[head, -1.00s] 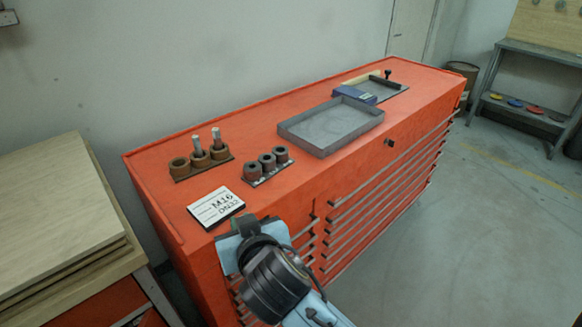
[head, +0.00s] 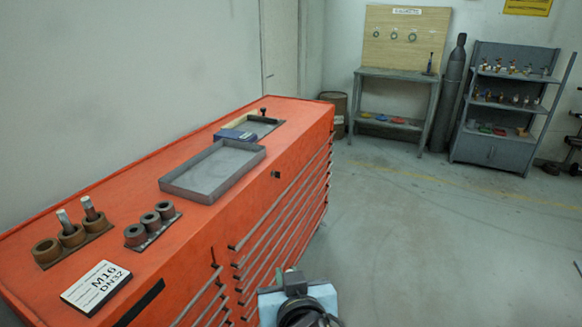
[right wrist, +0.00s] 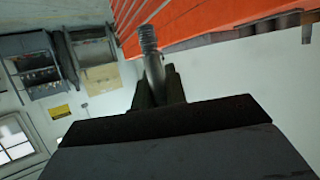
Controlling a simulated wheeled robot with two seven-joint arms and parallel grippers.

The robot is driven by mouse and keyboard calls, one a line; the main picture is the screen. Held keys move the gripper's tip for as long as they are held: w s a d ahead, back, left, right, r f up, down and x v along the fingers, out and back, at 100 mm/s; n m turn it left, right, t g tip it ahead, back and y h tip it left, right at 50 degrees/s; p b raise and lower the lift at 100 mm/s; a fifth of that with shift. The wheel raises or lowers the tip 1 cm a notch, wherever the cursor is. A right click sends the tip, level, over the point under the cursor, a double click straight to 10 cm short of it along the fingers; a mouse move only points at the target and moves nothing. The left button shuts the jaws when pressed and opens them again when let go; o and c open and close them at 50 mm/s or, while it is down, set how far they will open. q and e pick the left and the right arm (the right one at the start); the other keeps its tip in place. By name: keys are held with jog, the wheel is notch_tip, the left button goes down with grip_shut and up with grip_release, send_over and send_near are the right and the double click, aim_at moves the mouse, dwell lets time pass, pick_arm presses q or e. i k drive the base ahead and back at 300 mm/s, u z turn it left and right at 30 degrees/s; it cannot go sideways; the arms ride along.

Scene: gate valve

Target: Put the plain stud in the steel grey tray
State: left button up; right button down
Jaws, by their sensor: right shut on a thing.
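My right gripper (head: 293,285) is in front of the orange cabinet at the bottom of the head view, seen from behind. The right wrist view shows the gripper (right wrist: 160,90) shut on a grey stud (right wrist: 149,42), whose threaded end sticks out beyond the fingers. Whether its hidden part is plain cannot be told. The steel grey tray (head: 213,170) lies empty on the cabinet top, to the left of and beyond my gripper. Two more studs (head: 90,208) stand in the brown ring holder (head: 73,237). My left gripper is not in view.
The orange cabinet top (head: 150,185) also carries a dark ring holder (head: 150,224), a white M16 DN32 card (head: 97,287), and a blue box (head: 237,135) by a second, dark tray (head: 258,126). Drawer handles line the cabinet's front.

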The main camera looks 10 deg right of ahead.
aim_at(202, 182)
jog(key=z, duration=1.15)
jog(key=i, duration=1.65)
jog(key=u, duration=2.7)
